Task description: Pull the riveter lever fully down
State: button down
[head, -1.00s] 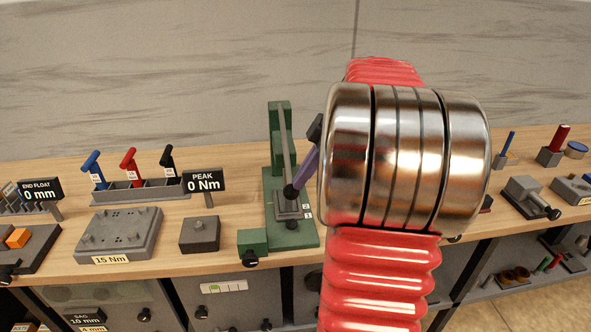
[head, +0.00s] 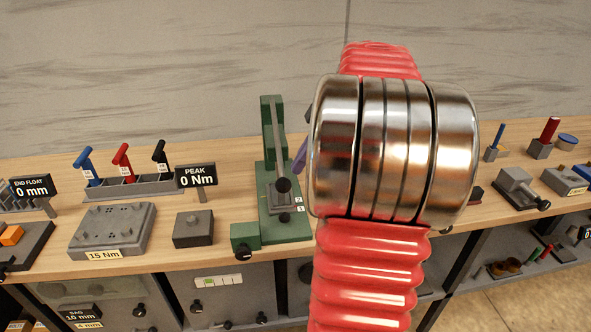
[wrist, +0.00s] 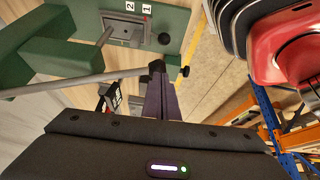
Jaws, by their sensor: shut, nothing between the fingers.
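The green riveter (head: 285,231) stands on the bench left of my arm in the head view. Its grey lever (head: 276,130) slopes toward me and ends in a dark ball knob (head: 283,185) low over the base. My gripper (head: 300,157) shows only as a purple sliver to the knob's right, mostly behind my arm. In the wrist view the lever (wrist: 80,82) runs in from the left to the knob (wrist: 156,67). My purple fingers (wrist: 163,92) are shut and empty, their tips lined up with the knob. I cannot tell whether they touch it.
A grey block (head: 193,229) and the PEAK 0 Nm sign (head: 196,176) stand left of the riveter. A 15 Nm plate (head: 112,230) lies further left. A grey fixture (head: 520,188) stands right of my arm. The bench's front edge is close by.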

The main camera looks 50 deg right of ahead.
jog(key=v, duration=1)
jog(key=shift+s+a+r, duration=0.2)
jog(key=shift+s, duration=0.3)
notch_tip(320, 180, down, 7)
jog(key=d+m+h, duration=0.1)
jog(key=m+h, duration=0.1)
jog(key=m, duration=0.8)
jog(key=a+f+m+g+h, duration=0.15)
jog(key=a+f+m, duration=0.3)
jog(key=a, duration=0.45)
jog(key=s+a+f+n+t, duration=0.1)
jog(key=a+n, duration=0.1)
jog(key=a, duration=1.2)
jog(key=s+a+f+n+t, duration=0.1)
jog(key=s+a+n+t, duration=0.1)
jog(key=a, duration=1.2)
jog(key=shift+f, duration=0.35)
